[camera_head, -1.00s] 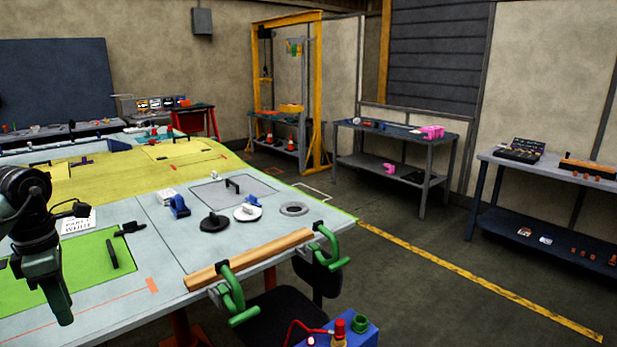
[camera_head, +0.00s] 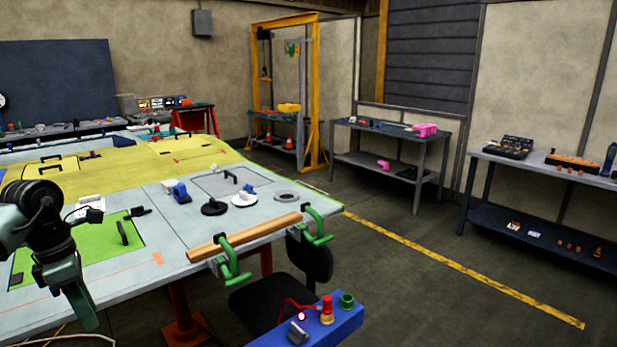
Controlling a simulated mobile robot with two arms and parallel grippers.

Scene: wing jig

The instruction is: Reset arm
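My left arm comes in at the left edge, with a dark joint and a grey-green gripper (camera_head: 72,290) pointing down. It hangs in front of the near left part of the wing table, beside the green mat (camera_head: 90,257). I cannot tell whether its fingers are apart, and I see nothing held in it. My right gripper is out of view. The wing table (camera_head: 155,222) has a yellow sheet (camera_head: 60,178) on its far part. A wooden bar (camera_head: 245,237) lies along its near edge, with green clamps (camera_head: 230,262) on it.
A black chair (camera_head: 285,290) and a blue bench (camera_head: 340,325) with fittings stand close to the table's front right. A grey shelf table (camera_head: 395,140) and a dark workbench (camera_head: 550,172) stand along the wall. The floor with the yellow line (camera_head: 450,268) is clear.

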